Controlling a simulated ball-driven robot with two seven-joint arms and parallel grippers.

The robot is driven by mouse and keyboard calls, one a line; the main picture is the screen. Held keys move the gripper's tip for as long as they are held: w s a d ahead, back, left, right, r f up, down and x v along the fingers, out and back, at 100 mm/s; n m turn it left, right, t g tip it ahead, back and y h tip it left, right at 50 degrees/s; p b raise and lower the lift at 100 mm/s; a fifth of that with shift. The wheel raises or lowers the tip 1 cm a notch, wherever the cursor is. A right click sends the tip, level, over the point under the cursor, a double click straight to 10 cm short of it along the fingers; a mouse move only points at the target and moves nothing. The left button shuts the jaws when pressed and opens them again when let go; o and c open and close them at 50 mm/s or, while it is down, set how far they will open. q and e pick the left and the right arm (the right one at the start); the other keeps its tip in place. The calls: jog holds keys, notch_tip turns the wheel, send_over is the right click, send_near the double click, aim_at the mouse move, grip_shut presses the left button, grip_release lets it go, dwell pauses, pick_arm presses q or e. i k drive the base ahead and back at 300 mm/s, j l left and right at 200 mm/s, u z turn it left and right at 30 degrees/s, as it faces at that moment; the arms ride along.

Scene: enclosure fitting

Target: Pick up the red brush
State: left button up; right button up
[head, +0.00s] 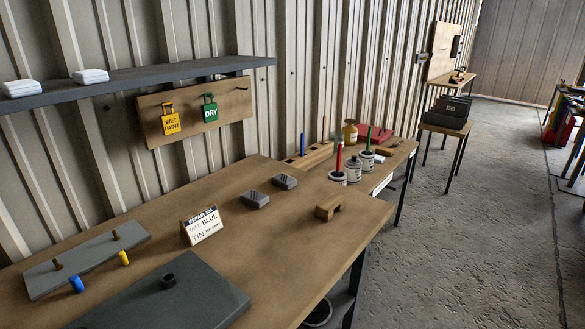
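A red upright handle, which looks like the red brush (339,158), stands in a small tin (338,177) at the far right end of the workbench. Its lower end is hidden inside the tin. A blue handle (302,145) stands upright at the wooden rack (309,157) to the left. Neither of my grippers shows in the head view.
The workbench (270,240) holds a wooden block (328,207), two grey blocks (256,199), a folded sign (202,226) and grey plates (165,300). A closed grey tin (352,168) stands beside the red brush's tin. A shelf (140,80) hangs left. Open floor (460,240) lies right.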

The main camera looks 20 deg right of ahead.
aim_at(339, 150)
jog(key=i+l+u, duration=0.1)
jog(key=l+u, duration=0.25)
jog(key=l, duration=0.2)
jog(key=l+u, duration=0.35)
jog(key=l, duration=0.2)
jog(key=l+u, duration=0.35)
jog(key=l, duration=0.2)
